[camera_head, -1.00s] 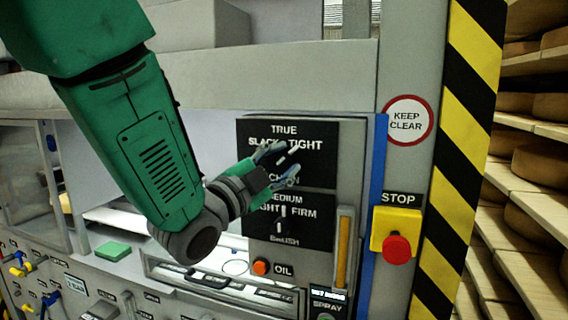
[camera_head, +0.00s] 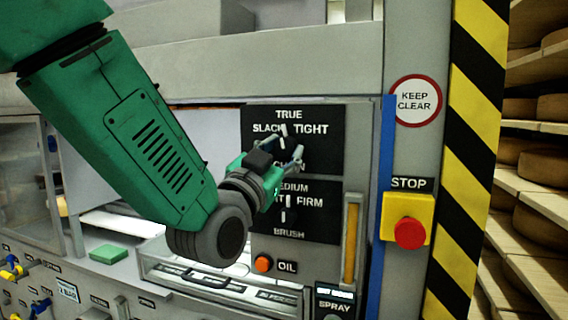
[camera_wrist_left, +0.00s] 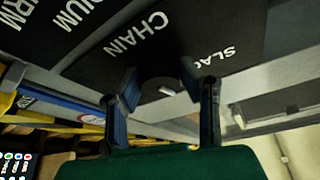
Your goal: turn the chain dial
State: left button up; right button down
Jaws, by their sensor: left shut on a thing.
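The chain dial sits on the upper black panel (camera_head: 325,150), which is marked SLACK, TRUE and TIGHT. In the head view my left gripper (camera_head: 287,157) covers most of the dial and part of the CHAIN label. A white mark shows just under TRUE, nearly upright. In the left wrist view the dark round chain dial (camera_wrist_left: 163,68) lies between the two fingers of my left gripper (camera_wrist_left: 166,88), with the word CHAIN beside it. The fingers are shut on the dial. My right gripper is not in view.
Below is the brush panel (camera_head: 318,222), with an orange OIL button (camera_head: 263,263) under it. A yellow handle (camera_head: 351,240) and a red STOP button (camera_head: 409,233) are to the right. A striped post (camera_head: 468,150) and cheese shelves (camera_head: 535,190) stand beyond.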

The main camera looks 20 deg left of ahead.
pick_arm(q)
jog(key=shift+n+y+b, duration=0.5)
jog(key=shift+n+b, duration=0.05)
jog(key=shift+n, duration=0.65)
jog(key=shift+r, duration=0.2)
jog(key=o, duration=1.1)
jog(key=shift+w+d, duration=0.1)
jog(key=shift+w, duration=0.05)
jog(key=shift+f, duration=0.1)
jog(key=v, duration=0.7)
jog(key=shift+f, duration=0.25)
